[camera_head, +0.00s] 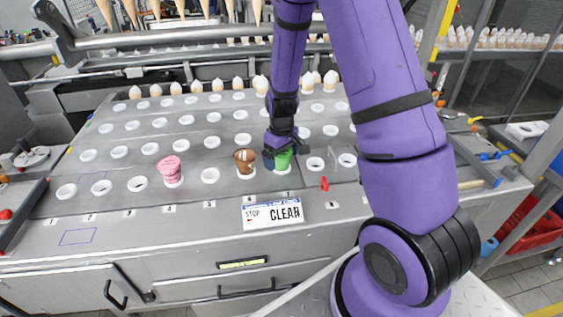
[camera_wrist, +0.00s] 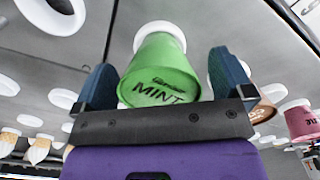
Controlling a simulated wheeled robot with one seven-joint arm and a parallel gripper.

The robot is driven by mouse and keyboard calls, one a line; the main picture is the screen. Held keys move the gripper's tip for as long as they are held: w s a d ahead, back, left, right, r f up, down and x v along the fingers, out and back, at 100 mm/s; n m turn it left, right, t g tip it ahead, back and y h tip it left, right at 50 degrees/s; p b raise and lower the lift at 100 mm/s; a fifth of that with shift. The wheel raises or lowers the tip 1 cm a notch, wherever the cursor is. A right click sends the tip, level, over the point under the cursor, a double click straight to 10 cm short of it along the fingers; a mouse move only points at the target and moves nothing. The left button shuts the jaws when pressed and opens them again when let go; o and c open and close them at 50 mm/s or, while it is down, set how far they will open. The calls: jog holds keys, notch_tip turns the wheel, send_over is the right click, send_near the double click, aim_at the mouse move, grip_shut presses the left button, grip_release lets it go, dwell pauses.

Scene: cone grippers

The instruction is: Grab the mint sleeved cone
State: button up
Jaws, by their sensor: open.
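The green mint sleeved cone (camera_wrist: 160,72) stands in a white ring holder in the wrist view, with "MINT" printed on its sleeve. It also shows in the head view (camera_head: 283,160), partly hidden by my gripper. My gripper (camera_wrist: 165,80) is open, with one blue finger on each side of the mint cone. Gaps show between the fingers and the sleeve. In the head view my gripper (camera_head: 280,148) is low over the grey table at the cone.
A brown sleeved cone (camera_head: 245,160) stands close on the left of the mint cone, and a pink one (camera_head: 170,170) farther left. Empty white rings fill much of the grey table (camera_head: 120,222). A small red item (camera_head: 324,184) lies to the right. White-topped cones line the back.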

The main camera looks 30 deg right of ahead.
jog(key=shift+f, duration=0.95)
jog(key=c, duration=1)
